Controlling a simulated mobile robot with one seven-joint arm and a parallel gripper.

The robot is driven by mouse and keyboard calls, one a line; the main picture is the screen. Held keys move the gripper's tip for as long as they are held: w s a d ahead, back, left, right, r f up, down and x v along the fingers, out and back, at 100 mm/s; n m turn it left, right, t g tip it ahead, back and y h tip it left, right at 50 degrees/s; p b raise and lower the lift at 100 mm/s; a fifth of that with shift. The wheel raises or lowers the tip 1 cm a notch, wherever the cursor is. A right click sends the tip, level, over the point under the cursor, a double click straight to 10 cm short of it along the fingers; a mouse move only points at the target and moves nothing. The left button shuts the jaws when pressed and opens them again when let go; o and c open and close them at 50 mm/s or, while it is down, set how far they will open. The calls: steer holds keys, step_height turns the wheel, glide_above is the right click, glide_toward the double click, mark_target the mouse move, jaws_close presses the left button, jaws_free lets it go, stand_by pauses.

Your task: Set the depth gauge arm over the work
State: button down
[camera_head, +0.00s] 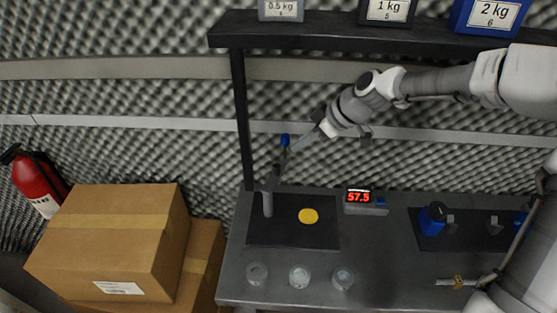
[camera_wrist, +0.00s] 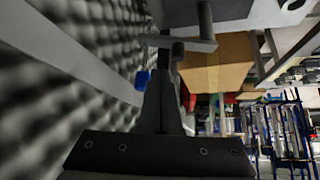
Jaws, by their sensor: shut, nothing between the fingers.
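The depth gauge stands at the left of a black mat (camera_head: 290,238) on the table. Its grey post (camera_head: 267,205) is upright, and its dark arm (camera_head: 275,176) shows above the post, near a blue knob (camera_head: 285,140). A yellow disc (camera_head: 308,216) lies flat on the mat, right of the post. My gripper (camera_head: 292,150) is shut and empty, beside the blue knob and the gauge arm in the picture; I cannot tell if it touches them. In the wrist view the blue knob (camera_wrist: 142,79) is left of my fingers, and a grey bar (camera_wrist: 195,44) lies beyond them.
A red readout (camera_head: 358,197) shows 57.5. Several clear cups (camera_head: 300,277) stand along the front edge. A dark shelf (camera_head: 330,30) with weights is overhead, its upright (camera_head: 241,120) close left of the gauge. Cardboard boxes (camera_head: 110,240) stand left of the table.

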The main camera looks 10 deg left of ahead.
mark_target(277, 171)
steer(key=x, duration=1)
steer(key=shift+f+b, duration=0.1)
steer(key=shift+b, duration=0.35)
